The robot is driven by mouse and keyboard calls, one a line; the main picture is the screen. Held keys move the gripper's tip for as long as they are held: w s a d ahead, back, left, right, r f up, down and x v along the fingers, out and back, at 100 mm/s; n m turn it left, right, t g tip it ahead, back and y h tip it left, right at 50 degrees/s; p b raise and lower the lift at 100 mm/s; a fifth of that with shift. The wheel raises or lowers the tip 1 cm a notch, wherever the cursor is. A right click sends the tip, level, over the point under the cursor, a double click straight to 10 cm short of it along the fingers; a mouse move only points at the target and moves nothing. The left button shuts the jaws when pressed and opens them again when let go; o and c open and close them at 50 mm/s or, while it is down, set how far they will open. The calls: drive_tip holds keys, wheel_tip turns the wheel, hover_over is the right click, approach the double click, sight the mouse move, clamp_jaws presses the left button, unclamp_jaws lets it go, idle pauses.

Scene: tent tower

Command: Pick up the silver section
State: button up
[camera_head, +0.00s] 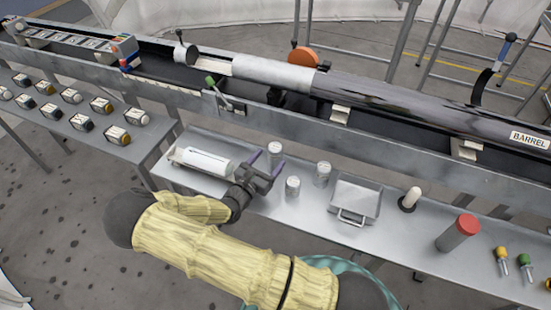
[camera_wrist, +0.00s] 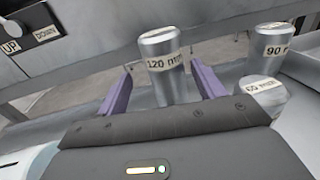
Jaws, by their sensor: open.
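Three short silver cylinders stand upright on the metal bench. In the wrist view they read 120 mm (camera_wrist: 163,62), 90 mm (camera_wrist: 270,50) and what looks like 60 mm (camera_wrist: 262,98). The 120 mm cylinder also shows in the head view (camera_head: 275,150), at my gripper's tips; the other two stand to its right. My gripper (camera_head: 267,161) is open, low over the bench. In the wrist view its purple fingers appear on either side of the 120 mm cylinder. I cannot tell how far it lies between them. A larger silver section (camera_head: 275,73) forms part of the long barrel behind.
A white roll on a tray (camera_head: 203,162) lies left of my gripper. A silver case (camera_head: 355,201), a white-tipped item (camera_head: 410,199) and a red-capped cylinder (camera_head: 458,233) stand to the right. The long rail (camera_head: 300,121) runs behind the bench, close beyond the cylinders.

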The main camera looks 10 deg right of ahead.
drive_tip(key=x, duration=0.5)
drive_tip(key=shift+s+d+r, duration=0.1)
drive_tip(key=shift+s+d, duration=0.1)
drive_tip(key=shift+d, duration=0.1)
drive_tip(key=shift+w, duration=0.1)
drive_tip(key=c, duration=1.4)
